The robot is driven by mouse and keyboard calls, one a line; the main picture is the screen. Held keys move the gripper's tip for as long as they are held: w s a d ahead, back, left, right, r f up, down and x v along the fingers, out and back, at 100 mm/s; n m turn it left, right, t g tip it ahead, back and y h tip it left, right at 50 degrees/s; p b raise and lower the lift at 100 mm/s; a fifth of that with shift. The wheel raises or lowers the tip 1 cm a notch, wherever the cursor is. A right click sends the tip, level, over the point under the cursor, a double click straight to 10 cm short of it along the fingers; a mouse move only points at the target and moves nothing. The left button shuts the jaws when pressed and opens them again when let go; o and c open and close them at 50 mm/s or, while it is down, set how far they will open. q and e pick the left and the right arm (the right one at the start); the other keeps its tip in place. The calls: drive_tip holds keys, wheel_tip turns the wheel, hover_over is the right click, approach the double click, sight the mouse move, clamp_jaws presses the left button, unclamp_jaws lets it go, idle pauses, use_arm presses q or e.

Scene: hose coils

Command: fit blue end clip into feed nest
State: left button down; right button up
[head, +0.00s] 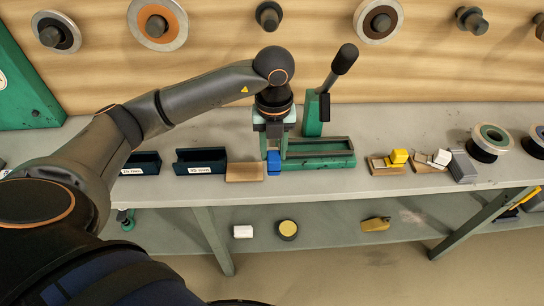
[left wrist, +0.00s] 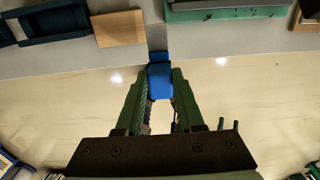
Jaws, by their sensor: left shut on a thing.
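The blue end clip (head: 274,163) is held between the fingertips of my left gripper (head: 273,150), which points down at the bench's front part. In the left wrist view the blue clip (left wrist: 160,82) sits between the two green fingers (left wrist: 158,98). The clip is just left of the green fixture (head: 318,162), which has a long trough and an upright black-handled lever (head: 330,85). I cannot make out which part of the fixture is the feed nest. Whether the clip touches the bench or fixture is unclear. My right gripper is not in view.
An empty wooden pad (head: 245,172) and dark blue bins (head: 201,168) lie left of the clip. Wooden pads with a yellow clip (head: 398,157) and a white clip (head: 440,157) stand to the right, beside a grey block (head: 463,167). Reels hang on the wall behind.

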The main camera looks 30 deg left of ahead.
sight(271, 151)
use_arm(q)
drive_tip(key=w+a+f, duration=0.2)
drive_tip(key=f, duration=0.1)
drive_tip(key=w+f, duration=0.1)
drive_tip(key=f, duration=0.1)
drive_tip(key=shift+a+f, duration=0.15)
drive_tip(key=shift+a, duration=0.25)
wheel_tip(271, 151, down, 3)
drive_tip(key=shift+w+a+p, duration=0.15)
drive_tip(key=shift+p, duration=0.2)
drive_tip(key=shift+f, duration=0.25)
drive_tip(key=shift+f, duration=0.1)
drive_tip(key=shift+f, duration=0.15)
drive_tip(key=c, duration=0.5)
unclamp_jaws()
